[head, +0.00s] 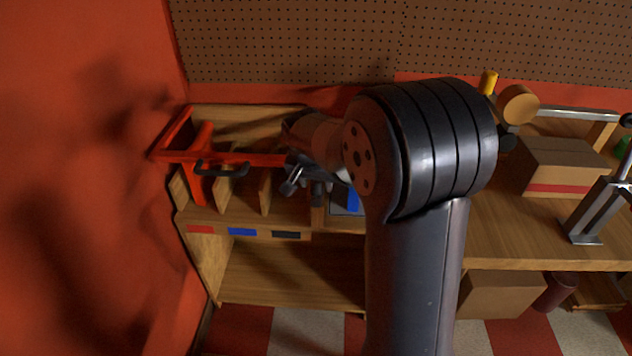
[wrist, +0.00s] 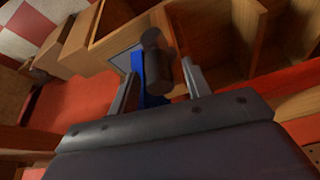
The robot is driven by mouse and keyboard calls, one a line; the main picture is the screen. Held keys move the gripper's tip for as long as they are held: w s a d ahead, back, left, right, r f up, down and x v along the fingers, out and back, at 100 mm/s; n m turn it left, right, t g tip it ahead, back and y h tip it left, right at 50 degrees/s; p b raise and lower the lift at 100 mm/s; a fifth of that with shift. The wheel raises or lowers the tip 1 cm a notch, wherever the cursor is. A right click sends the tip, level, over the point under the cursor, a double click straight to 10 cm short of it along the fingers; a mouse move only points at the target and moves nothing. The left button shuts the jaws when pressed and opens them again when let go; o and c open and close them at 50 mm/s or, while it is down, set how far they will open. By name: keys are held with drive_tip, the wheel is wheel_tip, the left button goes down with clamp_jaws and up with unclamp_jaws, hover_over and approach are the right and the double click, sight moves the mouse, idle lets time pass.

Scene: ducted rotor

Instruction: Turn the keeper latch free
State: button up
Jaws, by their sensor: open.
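A dark, rounded, knob-like piece (wrist: 157,62) shows between the fingertips of my gripper (wrist: 160,74) in the wrist view; it may be the keeper latch, but I cannot tell for sure. The fingers are apart, one on each side of it, and I cannot tell whether either touches it. In the head view my gripper (head: 306,178) is at the right end of a red bar frame (head: 225,157), mostly behind my arm. The frame carries a black handle (head: 222,170) and lies across the top of the wooden dividers.
A blue object (head: 353,200) sits in a compartment below my gripper; it also shows in the wrist view (wrist: 153,80). Wooden dividers (head: 265,192) stand left of it. A cardboard box (head: 562,165) and a grey metal stand (head: 592,210) are on the bench at right. A red wall closes the left side.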

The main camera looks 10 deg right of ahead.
drive_tip(key=shift+c, duration=0.2)
clamp_jaws()
idle(0.4)
